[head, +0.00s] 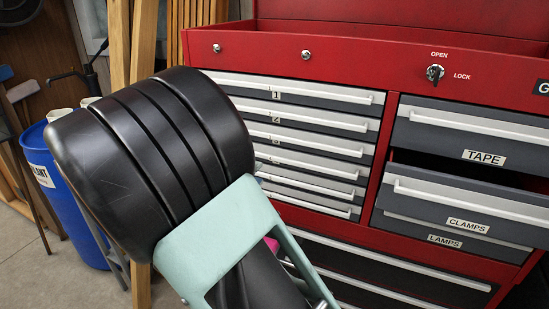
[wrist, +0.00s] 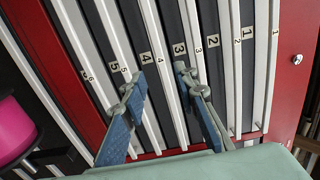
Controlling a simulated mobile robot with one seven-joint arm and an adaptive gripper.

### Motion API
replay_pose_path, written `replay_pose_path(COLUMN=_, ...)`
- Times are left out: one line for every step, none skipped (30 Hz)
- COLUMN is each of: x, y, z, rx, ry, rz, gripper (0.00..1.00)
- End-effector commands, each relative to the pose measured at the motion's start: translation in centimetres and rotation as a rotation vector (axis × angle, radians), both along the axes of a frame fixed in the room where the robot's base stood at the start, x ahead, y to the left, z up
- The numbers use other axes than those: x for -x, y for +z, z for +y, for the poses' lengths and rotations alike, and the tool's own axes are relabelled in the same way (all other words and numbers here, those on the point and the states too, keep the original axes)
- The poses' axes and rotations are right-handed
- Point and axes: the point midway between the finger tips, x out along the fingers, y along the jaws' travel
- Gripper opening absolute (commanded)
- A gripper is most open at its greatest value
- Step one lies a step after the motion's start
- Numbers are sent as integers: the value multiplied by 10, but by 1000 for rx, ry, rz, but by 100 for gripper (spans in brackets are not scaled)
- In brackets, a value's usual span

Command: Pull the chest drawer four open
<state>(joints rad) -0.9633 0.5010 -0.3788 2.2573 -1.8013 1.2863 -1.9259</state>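The chest drawer four (head: 320,169) is in the left stack of narrow grey drawers with pale bar handles, and it looks shut. In the wrist view the stack is turned on its side, and drawer four's handle (wrist: 168,82) runs between my fingers. My gripper (wrist: 158,88) is open, with one fingertip on the drawer five side and the other on the drawer three side. I cannot tell whether either finger touches the handle. In the head view my arm hides the gripper.
The red tool chest (head: 390,110) also has wider drawers at right. The CLAMPS drawer (head: 470,195) stands out from its front, below the TAPE drawer (head: 480,125). A blue bin (head: 62,195) and timber boards (head: 120,40) stand at left. A pink object (wrist: 14,130) shows in the wrist view.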

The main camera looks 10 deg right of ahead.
Motion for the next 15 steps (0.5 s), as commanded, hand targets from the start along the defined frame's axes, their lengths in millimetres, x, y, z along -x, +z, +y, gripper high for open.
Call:
replay_pose_path(x=-5, y=-1, z=-5, rx=-1, ry=-4, rz=-1, gripper=28)
replay_pose_path(x=-8, y=0, z=-8, rx=0, ry=-5, rz=-1, gripper=28)
replay_pose_path(x=-14, y=0, z=-13, rx=0, ry=-6, rz=-3, gripper=28)
replay_pose_path(x=-18, y=0, z=-16, rx=-1, ry=-7, rz=-2, gripper=28)
replay_pose_path(x=-23, y=0, z=-19, rx=0, ry=-6, rz=-3, gripper=28)
replay_pose_path(x=-29, y=0, z=-24, rx=-1, ry=-7, rz=-3, gripper=28)
replay_pose_path(x=-34, y=0, z=-28, rx=-2, ry=-8, rz=-3, gripper=28)
replay_pose_path(x=-39, y=0, z=-31, rx=-1, ry=-7, rz=-4, gripper=28)
replay_pose_path(x=-45, y=-1, z=-36, rx=-2, ry=-7, rz=-3, gripper=28)
replay_pose_path(x=-50, y=-1, z=-39, rx=-2, ry=-7, rz=-3, gripper=28)
replay_pose_path(x=-54, y=0, z=-42, rx=-1, ry=-7, rz=-3, gripper=28)
replay_pose_path(x=-59, y=0, z=-46, rx=-2, ry=-7, rz=-3, gripper=28)
replay_pose_path(x=-63, y=0, z=-49, rx=-2, ry=-7, rz=-3, gripper=28)
replay_pose_path(x=-66, y=0, z=-51, rx=-1, ry=-6, rz=-3, gripper=28)
replay_pose_path(x=-71, y=0, z=-54, rx=-3, ry=-6, rz=-3, gripper=28)
